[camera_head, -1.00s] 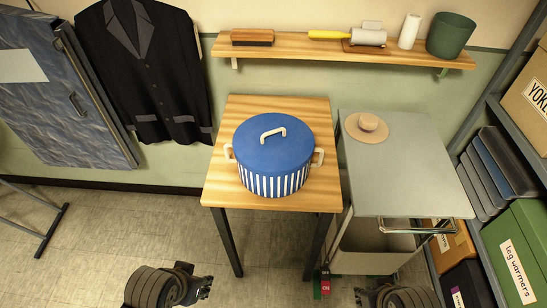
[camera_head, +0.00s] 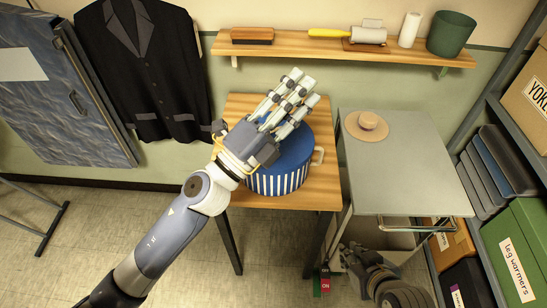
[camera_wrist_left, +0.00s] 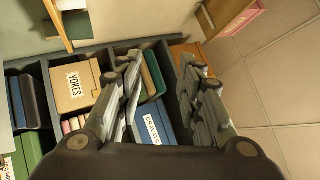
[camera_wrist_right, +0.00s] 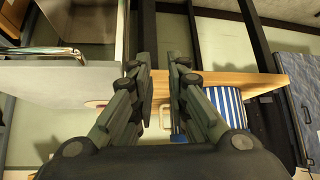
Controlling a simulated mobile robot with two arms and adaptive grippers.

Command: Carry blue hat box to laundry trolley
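The blue hat box (camera_head: 281,182), with a blue lid, striped sides and pale handles, stands on a wooden table (camera_head: 239,106). The laundry trolley (camera_head: 410,165), with a grey top, stands just right of the table. My left gripper (camera_head: 300,90) is open and empty, in front of the box in the head view and hiding its left and upper parts; its height above the lid is unclear. My right gripper (camera_head: 352,250) is open and empty, low by the trolley's front. The right wrist view shows the box's striped side (camera_wrist_right: 226,106) beyond the fingers (camera_wrist_right: 160,68).
A tan hat (camera_head: 367,125) lies on the trolley top's far left; the rest of the top is clear. A wall shelf (camera_head: 290,46) with a brush, roller and green pot (camera_head: 451,35) runs behind. Shelving with boxes (camera_head: 512,255) stands at right. A dark jacket (camera_head: 145,70) hangs at left.

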